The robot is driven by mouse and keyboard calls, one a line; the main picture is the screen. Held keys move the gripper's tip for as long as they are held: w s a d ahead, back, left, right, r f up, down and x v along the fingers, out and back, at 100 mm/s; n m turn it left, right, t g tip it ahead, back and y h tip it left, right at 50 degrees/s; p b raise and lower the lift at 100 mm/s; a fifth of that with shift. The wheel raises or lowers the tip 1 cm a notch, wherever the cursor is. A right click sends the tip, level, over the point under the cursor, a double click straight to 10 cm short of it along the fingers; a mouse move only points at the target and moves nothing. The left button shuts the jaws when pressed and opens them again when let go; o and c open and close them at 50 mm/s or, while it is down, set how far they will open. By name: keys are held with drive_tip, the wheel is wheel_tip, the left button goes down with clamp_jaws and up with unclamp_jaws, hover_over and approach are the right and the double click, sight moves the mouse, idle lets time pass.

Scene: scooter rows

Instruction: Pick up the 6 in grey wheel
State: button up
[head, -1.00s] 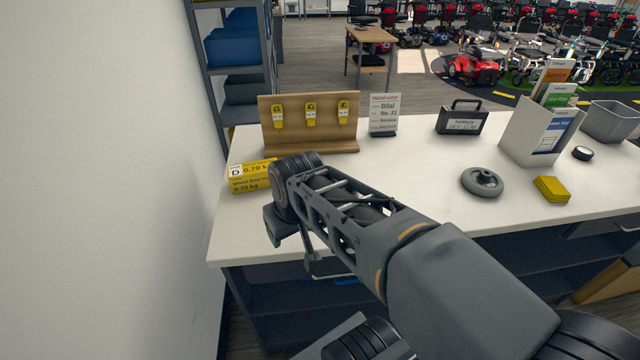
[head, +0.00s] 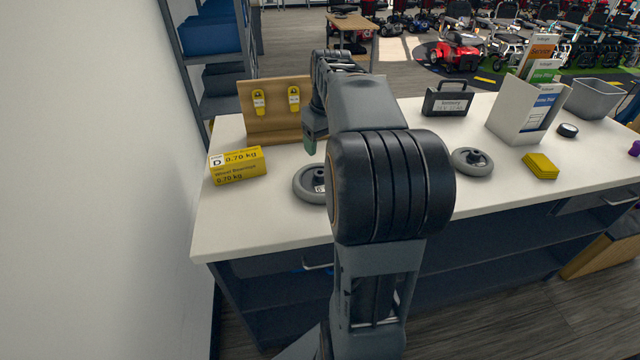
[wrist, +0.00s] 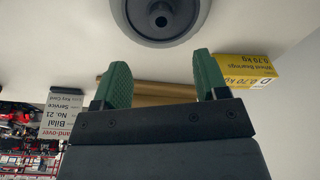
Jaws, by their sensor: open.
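A grey wheel (head: 308,182) with a dark hub lies flat on the white counter, left of my arm. A small white label on it seems to read 6, and my arm hides its right part. A grey wheel also shows at the top of the wrist view (wrist: 160,36), cut off by the edge. My gripper (wrist: 163,80) is open and empty, its green pads wide apart. In the head view one green fingertip shows (head: 309,140), above and beyond the wheel; no contact is seen. A second grey wheel (head: 472,160) lies right of my arm.
A yellow bearings box (head: 238,166) sits left of the near wheel. A wooden board with yellow tags (head: 272,118) stands behind. A black case (head: 447,99), a white leaflet holder (head: 525,118) and a yellow pad (head: 540,166) are to the right. The counter's front left is clear.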

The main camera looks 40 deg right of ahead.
sight(321, 170)
drive_tip(key=shift+w+a+f, duration=0.1)
drive_tip(key=shift+w+f, duration=0.1)
drive_tip(key=shift+f, duration=2.15)
drive_tip(key=shift+w+f, duration=0.2)
drive_tip(key=shift+f, duration=2.15)
drive_tip(key=c, duration=1.2)
clamp_jaws()
drive_tip(key=shift+r, duration=0.15)
